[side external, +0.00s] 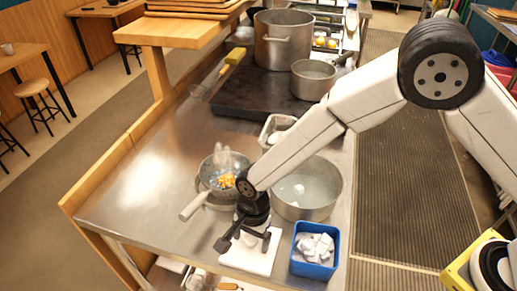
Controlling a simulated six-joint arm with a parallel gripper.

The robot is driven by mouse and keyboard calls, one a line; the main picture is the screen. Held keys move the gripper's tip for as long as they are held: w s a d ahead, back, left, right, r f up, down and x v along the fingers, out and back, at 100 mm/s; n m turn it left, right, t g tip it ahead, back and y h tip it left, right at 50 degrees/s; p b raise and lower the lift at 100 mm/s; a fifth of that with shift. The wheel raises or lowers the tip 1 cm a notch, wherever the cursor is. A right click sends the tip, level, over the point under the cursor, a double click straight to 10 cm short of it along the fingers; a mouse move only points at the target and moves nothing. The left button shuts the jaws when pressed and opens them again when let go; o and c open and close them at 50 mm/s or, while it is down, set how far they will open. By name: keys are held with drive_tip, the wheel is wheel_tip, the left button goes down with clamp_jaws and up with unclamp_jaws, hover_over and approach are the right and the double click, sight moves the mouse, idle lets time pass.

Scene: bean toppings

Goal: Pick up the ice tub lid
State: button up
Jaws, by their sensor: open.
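A blue tub (316,266) filled with white ice chunks stands at the front right of the steel counter, open on top. A flat white rectangular piece (261,263) lies just left of it. It looks like the ice tub lid, though I cannot be sure. My gripper (245,240) points down over this white piece with its dark fingers spread, and nothing shows between them. The gripper hides part of the piece's far side. I cannot tell whether the fingers touch it.
A large metal bowl of liquid (329,191) stands right behind my gripper. A handled pan or strainer (193,207) with orange bits sits to the left. A small white container (268,132) and two metal pots (270,53) stand farther back. The counter's left front is clear.

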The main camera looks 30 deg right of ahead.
sight(252, 237)
clamp_jaws()
drive_tip(key=shift+r, duration=0.1)
idle(0.3)
drive_tip(key=shift+r, duration=4.9)
drive_tip(key=s+d+r, duration=0.4)
drive_tip(key=s+d, duration=0.5)
drive_tip(key=d, duration=0.1)
drive_tip(key=shift+s+d+r, duration=0.2)
drive_tip(key=shift+d+r, duration=0.05)
drive_tip(key=shift+r, duration=0.15)
